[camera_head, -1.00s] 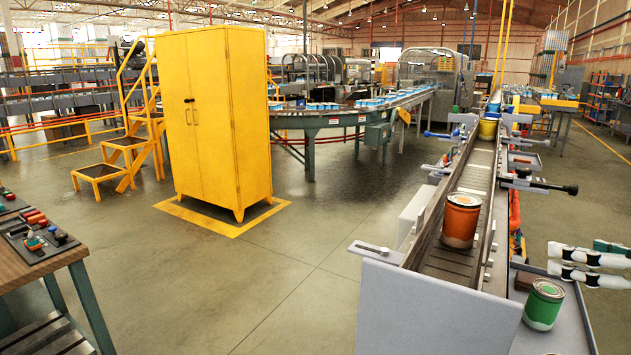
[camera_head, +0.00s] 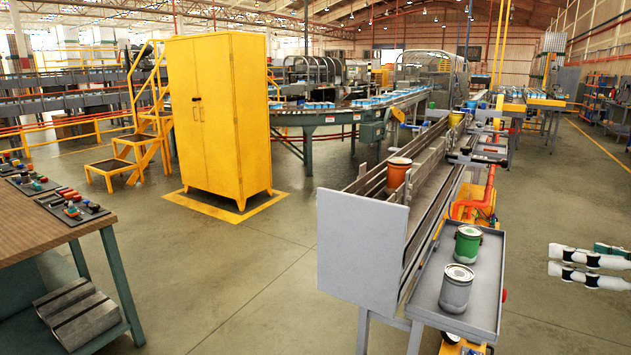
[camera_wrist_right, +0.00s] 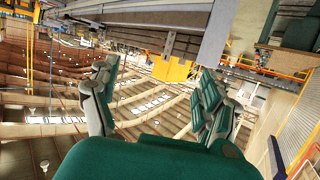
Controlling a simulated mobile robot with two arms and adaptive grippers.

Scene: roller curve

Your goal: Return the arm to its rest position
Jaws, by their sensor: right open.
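My right gripper (camera_head: 551,259) shows at the right edge of the head view, with two pale fingers and a green part. The fingers are apart and nothing is between them. It hangs over open floor, to the right of the conveyor and clear of the cans. In the right wrist view my right gripper (camera_wrist_right: 160,78) also has its two grey-green fingers spread wide and empty. The rest of the right arm is outside the head view. My left gripper is not in view.
The conveyor (camera_head: 362,242) holds an orange can (camera_head: 397,174) and a yellow can farther back. A side tray (camera_head: 487,296) holds a green can (camera_head: 467,244) and a grey can (camera_head: 456,288). A yellow cabinet (camera_head: 217,115) and a wooden-topped table (camera_head: 50,230) stand left. Floor between them is clear.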

